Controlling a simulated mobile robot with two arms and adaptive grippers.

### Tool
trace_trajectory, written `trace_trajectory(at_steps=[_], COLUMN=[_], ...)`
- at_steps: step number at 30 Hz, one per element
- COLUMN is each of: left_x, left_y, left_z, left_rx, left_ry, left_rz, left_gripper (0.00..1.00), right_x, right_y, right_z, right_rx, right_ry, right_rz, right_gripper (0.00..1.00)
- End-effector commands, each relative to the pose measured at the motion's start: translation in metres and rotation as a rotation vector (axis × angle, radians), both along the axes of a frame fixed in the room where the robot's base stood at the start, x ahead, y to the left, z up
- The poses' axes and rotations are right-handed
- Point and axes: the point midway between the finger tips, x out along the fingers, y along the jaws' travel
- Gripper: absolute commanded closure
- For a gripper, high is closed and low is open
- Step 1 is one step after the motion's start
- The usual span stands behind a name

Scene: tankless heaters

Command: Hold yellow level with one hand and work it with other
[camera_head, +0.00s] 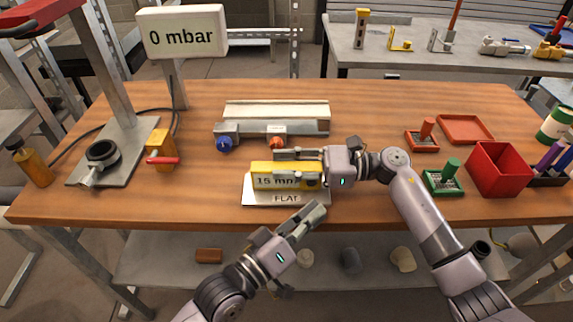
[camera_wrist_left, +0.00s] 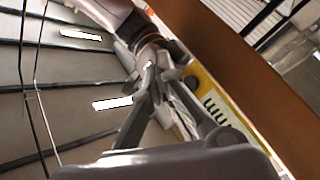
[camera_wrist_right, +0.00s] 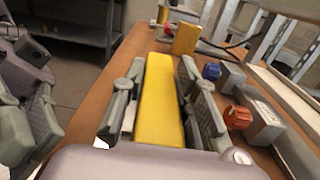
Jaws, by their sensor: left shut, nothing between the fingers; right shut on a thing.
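The yellow level (camera_head: 262,168) has a display reading "15 mm/m" and lies along the white FLAT plate (camera_head: 285,199); I cannot tell whether it touches it. My right gripper (camera_head: 288,168) reaches in from the right and is shut on the level, one finger behind and one in front. The right wrist view shows the level (camera_wrist_right: 158,110) between both fingers. My left gripper (camera_head: 316,212) is shut and empty, just in front of the plate's right end. In the left wrist view its closed fingers (camera_wrist_left: 152,72) are beside the level (camera_wrist_left: 215,95), partly hidden.
Behind the level stands a metal rail fixture with blue (camera_head: 224,144) and orange (camera_head: 277,142) knobs. A "0 mbar" sign (camera_head: 183,35) and a yellow block (camera_head: 160,145) are left. Red (camera_head: 499,168) and green (camera_head: 443,180) containers are right.

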Motion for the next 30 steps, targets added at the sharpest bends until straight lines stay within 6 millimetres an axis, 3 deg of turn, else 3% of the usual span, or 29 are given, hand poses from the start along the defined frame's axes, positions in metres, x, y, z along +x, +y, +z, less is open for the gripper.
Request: trace_trajectory(at_steps=[10, 30], left_x=[0.031, 0.033], left_y=[0.000, 0.000], left_z=[0.000, 0.000], left_rx=[-0.002, -0.003], left_ry=[0.001, 0.002], left_rz=[-0.001, -0.001], left_gripper=[1.00, 1.00], right_x=[0.000, 0.000], right_y=[0.000, 0.000], right_z=[-0.001, -0.001], right_rx=[-0.001, -0.001], right_ry=[0.001, 0.001], right_rz=[0.000, 0.000], right_gripper=[1.00, 1.00])
